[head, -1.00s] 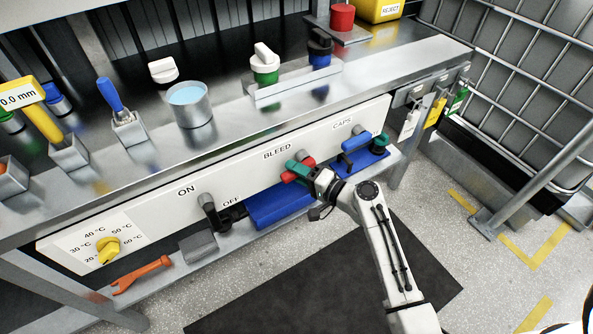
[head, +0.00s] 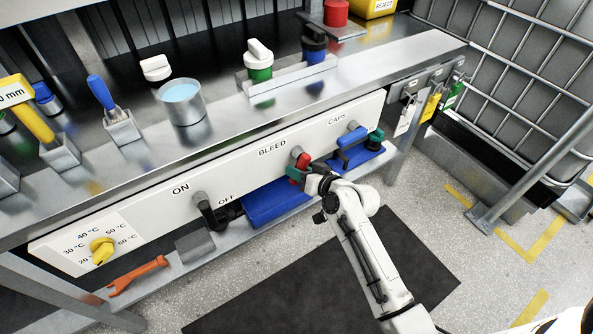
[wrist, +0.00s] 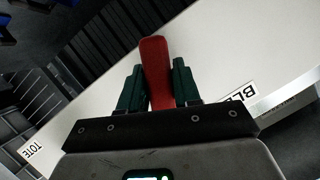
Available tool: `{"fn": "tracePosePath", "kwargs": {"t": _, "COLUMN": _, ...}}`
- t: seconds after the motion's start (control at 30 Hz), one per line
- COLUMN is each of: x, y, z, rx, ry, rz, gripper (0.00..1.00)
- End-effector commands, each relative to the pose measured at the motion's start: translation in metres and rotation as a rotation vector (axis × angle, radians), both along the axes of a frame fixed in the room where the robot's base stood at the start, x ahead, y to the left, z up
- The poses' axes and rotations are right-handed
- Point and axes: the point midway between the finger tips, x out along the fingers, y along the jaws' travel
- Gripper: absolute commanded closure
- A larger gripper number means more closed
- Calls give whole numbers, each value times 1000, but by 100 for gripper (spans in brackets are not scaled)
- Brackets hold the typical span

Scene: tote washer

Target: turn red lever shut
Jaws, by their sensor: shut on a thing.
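The red lever (head: 303,163) is mounted on the white front panel (head: 232,173), just right of and below the BLEED label. In the head view it stands steeply tilted, with its grey pivot (head: 296,151) showing at its upper left. My gripper (head: 299,174), with green fingers, is shut on the lever from the front. In the wrist view the red lever (wrist: 156,72) sits between the two green fingers (wrist: 160,90), and its far end extends beyond them. Part of the lever is hidden by my gripper in the head view.
A black lever (head: 208,212) is to the left by ON/OFF, and a blue lever (head: 352,138) to the right below CAPS. A yellow knob (head: 102,250) is at far left. Blue things (head: 275,203) lie on the lower shelf (head: 215,232). The dark floor mat (head: 300,285) is clear.

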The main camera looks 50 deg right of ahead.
Motion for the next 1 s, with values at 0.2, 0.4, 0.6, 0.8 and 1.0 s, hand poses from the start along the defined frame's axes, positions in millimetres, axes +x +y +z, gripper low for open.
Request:
{"fn": "tracePosePath", "kwargs": {"t": 0.2, "x": -3, "y": -6, "z": -3, "rx": -182, "ry": 55, "rz": 1, "gripper": 100}}
{"fn": "tracePosePath", "kwargs": {"t": 0.4, "x": -4, "y": -12, "z": -4, "rx": -314, "ry": 92, "rz": 1, "gripper": 100}}
{"fn": "tracePosePath", "kwargs": {"t": 0.6, "x": -5, "y": -15, "z": -5, "rx": -399, "ry": 118, "rz": 1, "gripper": 100}}
{"fn": "tracePosePath", "kwargs": {"t": 0.8, "x": -6, "y": -17, "z": -5, "rx": -441, "ry": 129, "rz": 0, "gripper": 100}}
{"fn": "tracePosePath", "kwargs": {"t": 1.0, "x": -6, "y": -18, "z": -5, "rx": -453, "ry": 133, "rz": 0, "gripper": 100}}
